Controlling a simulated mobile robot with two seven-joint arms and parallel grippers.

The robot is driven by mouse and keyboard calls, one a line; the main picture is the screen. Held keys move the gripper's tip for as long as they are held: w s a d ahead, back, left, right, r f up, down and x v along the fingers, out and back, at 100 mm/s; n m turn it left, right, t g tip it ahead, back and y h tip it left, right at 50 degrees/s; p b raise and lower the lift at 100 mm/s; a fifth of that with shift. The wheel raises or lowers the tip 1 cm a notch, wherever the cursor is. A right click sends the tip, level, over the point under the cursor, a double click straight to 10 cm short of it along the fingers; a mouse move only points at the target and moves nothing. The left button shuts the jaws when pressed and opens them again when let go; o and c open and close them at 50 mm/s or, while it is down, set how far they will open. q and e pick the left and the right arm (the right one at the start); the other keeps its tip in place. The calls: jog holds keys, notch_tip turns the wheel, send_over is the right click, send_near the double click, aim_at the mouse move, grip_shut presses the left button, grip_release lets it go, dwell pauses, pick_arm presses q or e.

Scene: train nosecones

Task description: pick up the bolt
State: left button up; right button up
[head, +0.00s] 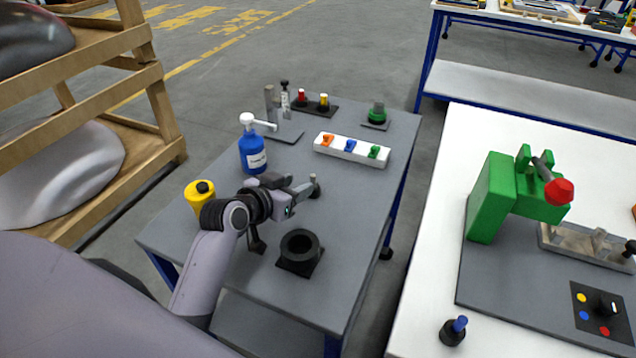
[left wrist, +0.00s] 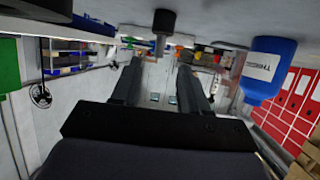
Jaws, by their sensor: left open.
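The bolt (head: 315,183) appears to be the small grey upright piece with a dark lower part, standing on the grey table (head: 225,262). In the left wrist view, which is upside down, the bolt (left wrist: 161,42) shows as a grey shank with a wide dark end, in line with the gap between the fingers. My left gripper (head: 305,189) is open, with its fingers pointing at the bolt. Its two fingers also show apart in the left wrist view (left wrist: 160,70), with nothing held between them. Whether a fingertip touches the bolt is unclear. My right gripper is out of view.
A blue pump bottle (head: 252,154) and a yellow container (head: 199,194) stand left of the gripper. A black ring holder (head: 299,252) is in front. A white block with coloured switches (head: 351,150) lies behind.

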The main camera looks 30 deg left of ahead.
aim_at(311, 179)
pick_arm(q)
jog(key=shift+x, duration=3.1)
grip_shut()
